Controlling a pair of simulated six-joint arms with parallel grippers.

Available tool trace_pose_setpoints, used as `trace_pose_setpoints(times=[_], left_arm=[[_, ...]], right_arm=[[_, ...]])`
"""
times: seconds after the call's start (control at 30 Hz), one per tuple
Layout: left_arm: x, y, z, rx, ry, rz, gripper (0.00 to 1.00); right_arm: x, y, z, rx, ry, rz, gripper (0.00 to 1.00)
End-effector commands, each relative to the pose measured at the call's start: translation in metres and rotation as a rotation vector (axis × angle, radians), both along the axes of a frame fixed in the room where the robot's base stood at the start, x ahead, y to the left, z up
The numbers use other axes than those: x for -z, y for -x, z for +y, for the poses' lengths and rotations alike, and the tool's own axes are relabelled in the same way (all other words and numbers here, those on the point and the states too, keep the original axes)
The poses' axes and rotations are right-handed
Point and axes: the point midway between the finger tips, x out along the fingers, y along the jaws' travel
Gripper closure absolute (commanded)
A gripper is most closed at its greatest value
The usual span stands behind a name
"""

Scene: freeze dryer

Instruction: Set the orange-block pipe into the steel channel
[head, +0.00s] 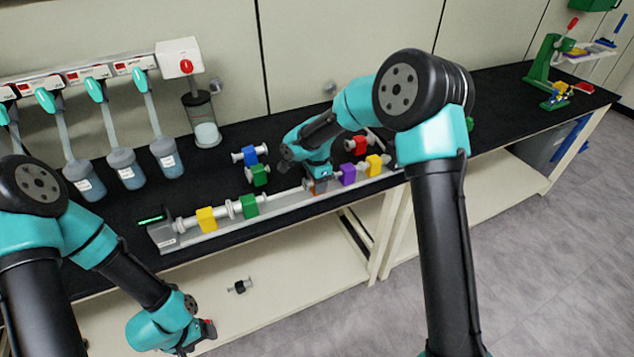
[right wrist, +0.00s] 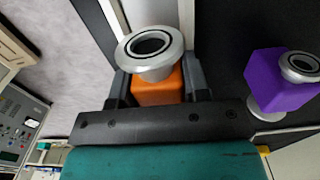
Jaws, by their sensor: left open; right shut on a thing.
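The orange-block pipe (right wrist: 158,88) is between the fingers of my right gripper (right wrist: 158,85), which is shut on its orange block; a steel flange points up. In the head view my right gripper (head: 318,182) is at the steel channel (head: 285,209), between the green and purple blocks, and mostly covers the orange block. I cannot tell whether the pipe touches the channel. The channel runs along the bench's front edge, holding pipes with a yellow block (head: 206,219) and a green block (head: 249,206). My left gripper (head: 207,334) is open and empty, low in front of the bench.
A purple-block pipe (head: 347,174) and another yellow-block pipe (head: 374,165) are right of my right gripper. Blue (head: 250,154), green (head: 259,175) and red (head: 361,145) block pipes lie behind the channel. A small black clamp-like piece (head: 240,286) is on the lower shelf.

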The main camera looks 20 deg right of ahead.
Motion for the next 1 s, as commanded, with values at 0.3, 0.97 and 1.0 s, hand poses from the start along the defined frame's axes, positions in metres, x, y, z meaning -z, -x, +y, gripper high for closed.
trace_pose_setpoints(times=[0.3,0.97,1.0], left_arm=[[0.0,0.0,0.0,0.0,0.0,0.0,0.32],[0.0,0.0,0.0,0.0,0.0,0.0,0.32],[0.0,0.0,0.0,0.0,0.0,0.0,0.32]], right_arm=[[-0.0003,-0.0006,-0.0027,0.001,0.0,0.0,0.88],[-0.0003,-0.0012,-0.0063,0.0,0.0,-0.001,0.88],[-0.0004,-0.0012,-0.0063,0.0,0.0,-0.001,0.88]])
